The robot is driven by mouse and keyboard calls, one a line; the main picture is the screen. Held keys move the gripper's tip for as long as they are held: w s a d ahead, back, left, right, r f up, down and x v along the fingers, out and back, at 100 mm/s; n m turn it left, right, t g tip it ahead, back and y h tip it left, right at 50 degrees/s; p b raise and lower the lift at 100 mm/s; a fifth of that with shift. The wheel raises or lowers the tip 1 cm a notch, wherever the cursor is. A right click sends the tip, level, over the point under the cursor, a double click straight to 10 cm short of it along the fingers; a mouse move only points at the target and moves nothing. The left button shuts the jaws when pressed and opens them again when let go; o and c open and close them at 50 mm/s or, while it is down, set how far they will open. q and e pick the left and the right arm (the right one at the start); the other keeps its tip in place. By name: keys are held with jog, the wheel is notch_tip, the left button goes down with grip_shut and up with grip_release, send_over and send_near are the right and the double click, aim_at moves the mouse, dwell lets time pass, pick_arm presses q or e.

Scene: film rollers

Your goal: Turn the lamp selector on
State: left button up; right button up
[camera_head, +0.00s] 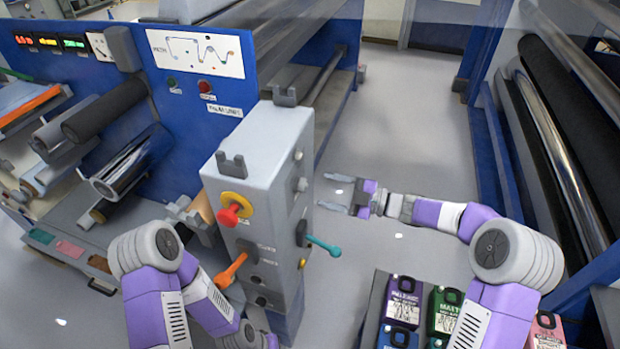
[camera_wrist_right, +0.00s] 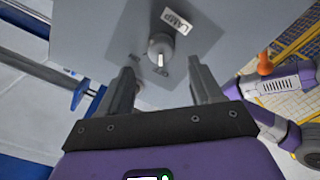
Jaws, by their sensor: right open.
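The lamp selector (camera_wrist_right: 160,48) is a small grey knob under a "LAMP" label on a grey panel. Its pale mark points towards the "OFF" lettering; fainter lettering is on its other side. My right gripper (camera_wrist_right: 166,80) is open and empty, with a finger on each side of the knob in the picture; I see no contact. In the head view the right gripper (camera_head: 345,195) points left at the right side of the grey control pedestal (camera_head: 262,140), a gap away. Which small knob there is the selector, I cannot tell.
The pedestal carries a red button (camera_head: 229,216), an orange lever (camera_head: 231,270) and a turquoise lever (camera_head: 323,245), which juts out below my right gripper. Labelled boxes (camera_head: 403,300) stand at the lower right. Blue roller machines flank an open floor aisle (camera_head: 400,120).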

aim_at(308, 186)
jog(key=x, duration=0.5)
jog(key=shift+a, duration=0.35)
jog(key=c, duration=1.1)
jog(key=shift+o, duration=0.2)
jog(key=shift+p, duration=0.3)
